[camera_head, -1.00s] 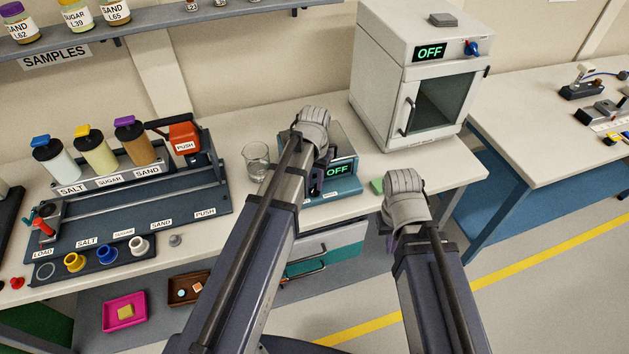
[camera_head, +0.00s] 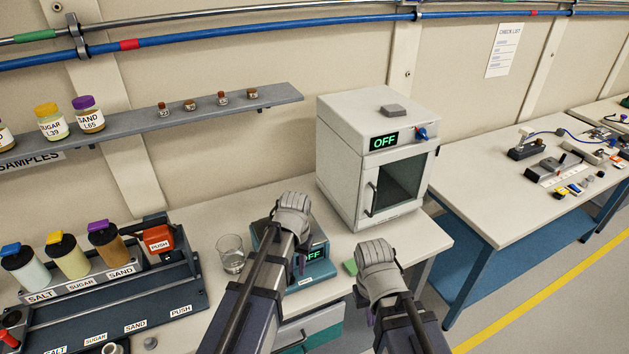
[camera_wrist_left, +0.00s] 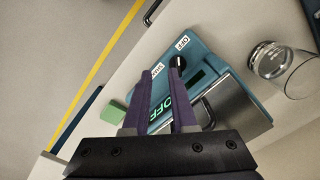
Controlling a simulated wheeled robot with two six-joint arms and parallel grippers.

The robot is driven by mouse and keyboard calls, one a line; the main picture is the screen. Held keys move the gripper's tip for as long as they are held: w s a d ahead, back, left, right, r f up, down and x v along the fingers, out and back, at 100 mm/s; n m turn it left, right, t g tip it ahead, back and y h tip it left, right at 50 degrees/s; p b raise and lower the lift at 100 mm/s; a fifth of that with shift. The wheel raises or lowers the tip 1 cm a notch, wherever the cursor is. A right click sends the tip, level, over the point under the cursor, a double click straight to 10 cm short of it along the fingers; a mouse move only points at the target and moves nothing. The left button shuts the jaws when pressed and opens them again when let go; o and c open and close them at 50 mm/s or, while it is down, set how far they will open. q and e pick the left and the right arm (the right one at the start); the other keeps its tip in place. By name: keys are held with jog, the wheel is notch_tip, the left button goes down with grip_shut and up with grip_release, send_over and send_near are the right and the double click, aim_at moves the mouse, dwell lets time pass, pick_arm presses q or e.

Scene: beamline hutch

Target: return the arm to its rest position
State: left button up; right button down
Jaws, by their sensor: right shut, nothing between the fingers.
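My left arm reaches in over the bench, its grey wrist (camera_head: 292,215) in front of a teal device with an OFF display (camera_head: 318,252). In the left wrist view, my left gripper (camera_wrist_left: 161,72) has two purple fingers apart with nothing between them. They point over the teal device (camera_wrist_left: 232,115), near its black knob (camera_wrist_left: 177,62). My right arm's grey wrist (camera_head: 376,270) is near the bench's front edge. My right gripper (camera_head: 360,299) is mostly hidden behind its arm; only a bit of purple shows, and it is shut and empty.
A glass beaker (camera_head: 232,256) stands left of the teal device. A green block (camera_head: 350,267) lies near the front edge. A white oven showing OFF (camera_head: 370,165) stands behind. The dispenser rack (camera_head: 120,290) is at left. Bench to the right of the block is clear.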

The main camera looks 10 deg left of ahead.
pick_arm(q)
jog(key=s+d+m+y, duration=0.1)
jog(key=s+d+m, duration=0.1)
jog(key=s+d, duration=0.6)
jog(key=s, duration=0.4)
jog(key=shift+d+f, duration=0.25)
jog(key=shift+d, duration=0.15)
